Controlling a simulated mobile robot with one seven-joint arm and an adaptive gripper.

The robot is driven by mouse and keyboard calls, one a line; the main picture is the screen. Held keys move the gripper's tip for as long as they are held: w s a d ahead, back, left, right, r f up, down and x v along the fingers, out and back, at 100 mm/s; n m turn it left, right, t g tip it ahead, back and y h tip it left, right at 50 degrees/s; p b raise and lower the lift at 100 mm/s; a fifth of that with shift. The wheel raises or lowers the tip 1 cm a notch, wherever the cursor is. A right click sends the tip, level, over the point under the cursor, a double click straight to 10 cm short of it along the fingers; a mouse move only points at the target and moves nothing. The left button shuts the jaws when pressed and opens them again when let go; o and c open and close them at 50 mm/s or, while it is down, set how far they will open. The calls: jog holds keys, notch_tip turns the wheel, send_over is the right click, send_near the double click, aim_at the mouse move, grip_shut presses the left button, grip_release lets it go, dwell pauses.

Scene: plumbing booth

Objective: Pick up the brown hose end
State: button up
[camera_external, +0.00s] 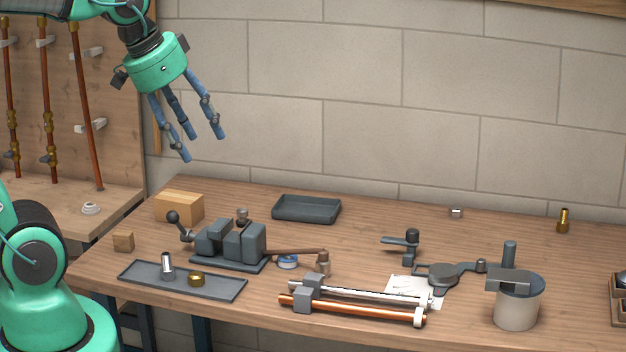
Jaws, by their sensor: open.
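A small brown-gold fitting (563,220) stands upright on the workbench (380,222) at the back right; its narrow upper part and wider base look like a hose end. My gripper (201,145) is high at the upper left, in front of the block wall. Its three blue fingers are spread, pointing down, open and empty. It is far to the left of the fitting and well above the bench, touching nothing.
A vise (228,242), a wooden block (179,207) and an empty dark tray (306,209) occupy the left and back. Pipes (350,304), a grey pot (516,307) and a small silver fitting (456,212) lie further right. The bench around the brown-gold fitting is clear.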

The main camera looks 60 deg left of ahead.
jog(key=w+a+g+p, duration=0.2)
jog(key=w+a, duration=0.2)
jog(key=w, duration=0.9)
jog(key=m+g+p, duration=0.2)
jog(key=g+p, duration=0.1)
send_over(322, 251)
notch_tip(322, 251, down, 28)
jog(key=shift+r, duration=0.25)
jog(key=shift+f, duration=0.1)
jog(key=shift+f, duration=4.2)
